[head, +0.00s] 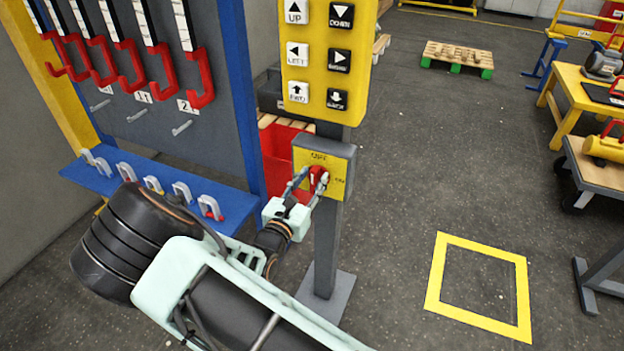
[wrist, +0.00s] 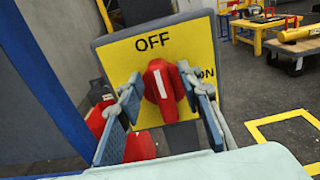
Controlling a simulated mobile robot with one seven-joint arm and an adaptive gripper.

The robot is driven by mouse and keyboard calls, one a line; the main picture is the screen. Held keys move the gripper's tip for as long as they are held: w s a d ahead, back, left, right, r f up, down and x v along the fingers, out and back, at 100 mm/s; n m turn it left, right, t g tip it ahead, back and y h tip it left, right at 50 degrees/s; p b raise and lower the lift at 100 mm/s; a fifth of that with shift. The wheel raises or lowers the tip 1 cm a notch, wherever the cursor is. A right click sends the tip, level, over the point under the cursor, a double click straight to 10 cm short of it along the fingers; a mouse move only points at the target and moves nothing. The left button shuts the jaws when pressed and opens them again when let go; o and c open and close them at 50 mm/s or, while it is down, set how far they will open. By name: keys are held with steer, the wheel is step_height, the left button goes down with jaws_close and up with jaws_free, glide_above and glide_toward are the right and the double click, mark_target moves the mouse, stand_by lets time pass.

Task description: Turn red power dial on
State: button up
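The red power dial (head: 318,180) sits on a yellow panel (head: 338,168) on a grey post, below the button box. In the wrist view the red dial (wrist: 160,88) carries a white mark that stands nearly upright, tilted slightly left, toward the OFF label (wrist: 152,42). The ON label (wrist: 206,73) is to the dial's right. My gripper (head: 305,182) is at the dial. In the wrist view my gripper's fingers (wrist: 162,98) stand on either side of the dial, spread apart. The left fingertip is close to the dial's edge; I cannot tell whether either finger touches.
A yellow button box (head: 322,60) is above the panel. A tool board with red hooks (head: 200,85) and a blue shelf with shackles (head: 150,187) stand to the left. A red bin (head: 283,155) is behind the post. The floor to the right is free around a yellow square (head: 480,285).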

steer(key=shift+c, duration=0.3)
jaws_close()
steer(key=shift+d, duration=0.1)
steer(key=m, duration=0.2)
steer(key=m+b, duration=0.1)
steer(key=shift+s+d+f+m+b, duration=0.1)
steer(key=shift+d+f+m+b, duration=0.05)
steer(key=shift+d+m+b, duration=0.2)
steer(key=m+b, duration=0.4)
steer(key=b, duration=0.1)
steer(key=d+f+m+b, duration=0.1)
steer(key=m+b, duration=0.4)
steer(key=b, duration=0.1)
steer(key=f+m+b, duration=0.1)
steer(key=m+b, duration=0.4)
steer(key=b, duration=0.1)
steer(key=shift+s+d+f, duration=0.1)
steer(key=shift+s+d, duration=0.1)
steer(key=shift+s, duration=0.1)
steer(key=shift+m+b, duration=0.25)
steer(key=shift+b, duration=0.1)
